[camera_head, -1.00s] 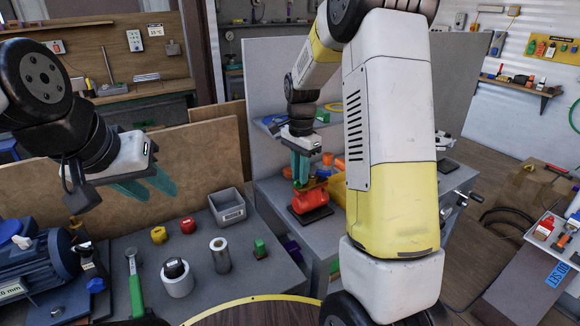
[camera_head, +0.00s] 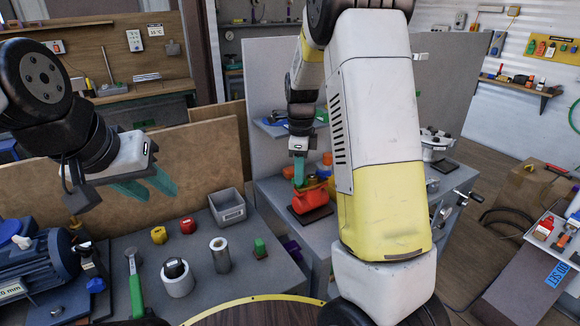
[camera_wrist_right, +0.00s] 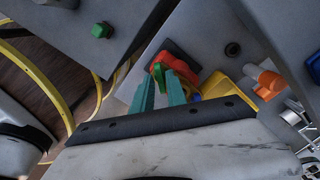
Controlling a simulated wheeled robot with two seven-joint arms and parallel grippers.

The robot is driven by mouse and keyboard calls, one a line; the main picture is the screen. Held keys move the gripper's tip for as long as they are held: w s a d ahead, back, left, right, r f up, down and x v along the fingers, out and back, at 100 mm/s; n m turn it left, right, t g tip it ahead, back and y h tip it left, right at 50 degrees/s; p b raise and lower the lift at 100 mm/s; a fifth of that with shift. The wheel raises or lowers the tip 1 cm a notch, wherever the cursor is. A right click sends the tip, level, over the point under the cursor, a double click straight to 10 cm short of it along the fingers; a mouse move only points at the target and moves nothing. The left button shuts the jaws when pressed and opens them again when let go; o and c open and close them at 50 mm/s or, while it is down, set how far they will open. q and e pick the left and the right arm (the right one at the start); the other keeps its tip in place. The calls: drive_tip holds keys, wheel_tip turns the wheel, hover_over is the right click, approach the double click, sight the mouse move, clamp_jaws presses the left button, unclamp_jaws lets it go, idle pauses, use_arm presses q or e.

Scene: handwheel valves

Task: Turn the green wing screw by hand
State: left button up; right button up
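The green wing screw (camera_wrist_right: 158,72) shows in the right wrist view on top of a red body (camera_wrist_right: 175,63), which also stands on a dark plate in the head view (camera_head: 313,196). My right gripper (camera_wrist_right: 160,78) points down at the screw, its two teal fingers apart with the screw between or just beyond the tips. I cannot tell whether they touch it. In the head view my right gripper (camera_head: 299,184) is above the red body, its fingers overlapping, and I cannot make out the screw. My left gripper (camera_head: 150,188) is open and empty at the left, above the bench.
A grey panel (camera_head: 285,80) rises behind that bench. A crank handle (camera_head: 465,197) sticks out at the right.

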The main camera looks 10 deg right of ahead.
drive_tip(key=shift+o, duration=0.8)
drive_tip(key=shift+r, duration=3.05)
wheel_tip(320, 180, up, 7)
drive_tip(key=s+a+r+n+t+y, duration=0.1)
drive_tip(key=s+n+t, duration=0.2)
drive_tip(key=s+n, duration=0.8)
drive_tip(key=s+a+r+n+t+y, duration=0.1)
drive_tip(key=s+n+t, duration=0.2)
drive_tip(key=s+n, duration=0.8)
drive_tip(key=shift+s+r, duration=0.35)
drive_tip(key=shift+s, duration=0.8)
